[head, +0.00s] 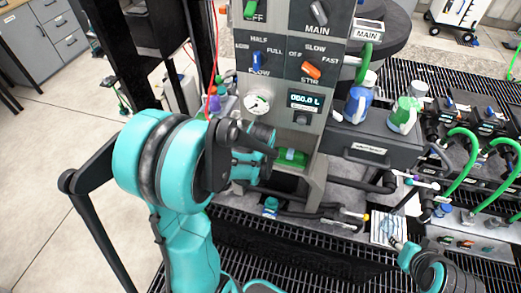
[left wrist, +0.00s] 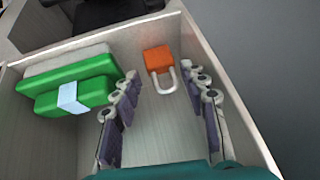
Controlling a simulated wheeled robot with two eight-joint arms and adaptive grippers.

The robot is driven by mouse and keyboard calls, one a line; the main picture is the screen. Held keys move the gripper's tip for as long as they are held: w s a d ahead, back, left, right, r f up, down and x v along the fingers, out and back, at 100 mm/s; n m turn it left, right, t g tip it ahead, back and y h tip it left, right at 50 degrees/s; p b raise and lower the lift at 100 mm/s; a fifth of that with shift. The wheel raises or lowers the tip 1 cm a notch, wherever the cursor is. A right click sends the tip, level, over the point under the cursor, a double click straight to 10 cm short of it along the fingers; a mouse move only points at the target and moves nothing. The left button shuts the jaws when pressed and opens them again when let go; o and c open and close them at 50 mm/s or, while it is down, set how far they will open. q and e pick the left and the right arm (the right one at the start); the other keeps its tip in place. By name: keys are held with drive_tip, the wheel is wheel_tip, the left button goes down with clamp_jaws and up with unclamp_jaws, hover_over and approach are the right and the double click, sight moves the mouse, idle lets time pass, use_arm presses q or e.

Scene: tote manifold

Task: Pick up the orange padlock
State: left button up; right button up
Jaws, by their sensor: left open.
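The orange padlock (left wrist: 158,59) lies in a pale, shallow bin (left wrist: 148,140) in the left wrist view, near the bin's far wall. Its light shackle points toward my gripper. My left gripper (left wrist: 163,77) is open, with one finger on each side of the shackle in the picture. I cannot tell whether either finger touches it. In the head view my left gripper (head: 262,153) is at the column's lower part, and the padlock is hidden there. My right gripper (head: 394,242) is at the lower right, too small to read its fingers.
Green packs (left wrist: 75,87) with a pale label lie left of the padlock, close to the left finger; green also shows in the head view (head: 291,157). The bin walls stand close around. A control panel (head: 290,75) with switches rises above. Hoses and dark grating lie to the right.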

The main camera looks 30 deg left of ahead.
use_arm(q)
drive_tip(key=b+x, duration=0.1)
drive_tip(key=x, duration=0.3)
drive_tip(key=shift+w+f, duration=0.15)
drive_tip(key=shift+w, duration=0.15)
drive_tip(key=shift+s, duration=0.1)
drive_tip(key=c, duration=0.9)
